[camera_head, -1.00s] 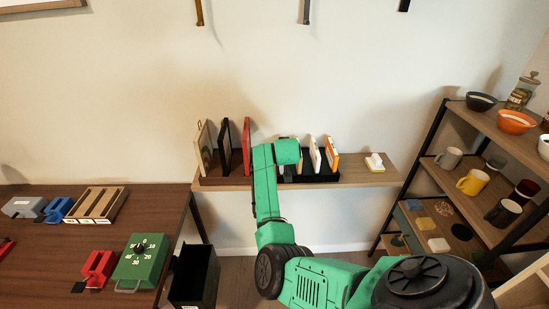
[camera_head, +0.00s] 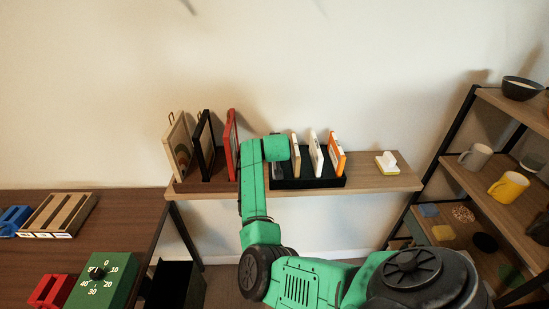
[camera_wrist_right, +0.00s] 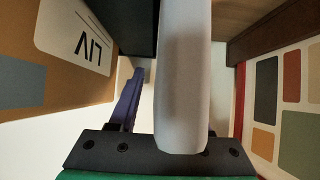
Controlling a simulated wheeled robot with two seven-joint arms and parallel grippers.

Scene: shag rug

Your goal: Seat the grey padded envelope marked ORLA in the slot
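The pale grey padded envelope (camera_wrist_right: 182,80) shows edge-on in the right wrist view, its mark out of sight. My right gripper (camera_wrist_right: 160,95) is around it. One bluish finger shows, with a thin gap between it and the envelope; the other finger is mostly hidden behind the envelope. In the head view my green forearm hides this gripper and the envelope, at the left end of a black slotted rack (camera_head: 320,183). That rack holds a cream envelope (camera_head: 295,155), a white one (camera_head: 316,155) and an orange-edged one (camera_head: 338,155). Whether the grey envelope rests in the slot is hidden. My left gripper is out of view.
A tan envelope marked LIV (camera_wrist_right: 30,60) stands close on one side of the right gripper; a red-edged frame (camera_head: 232,145) is on the other. A black frame (camera_head: 205,145) stands farther left.

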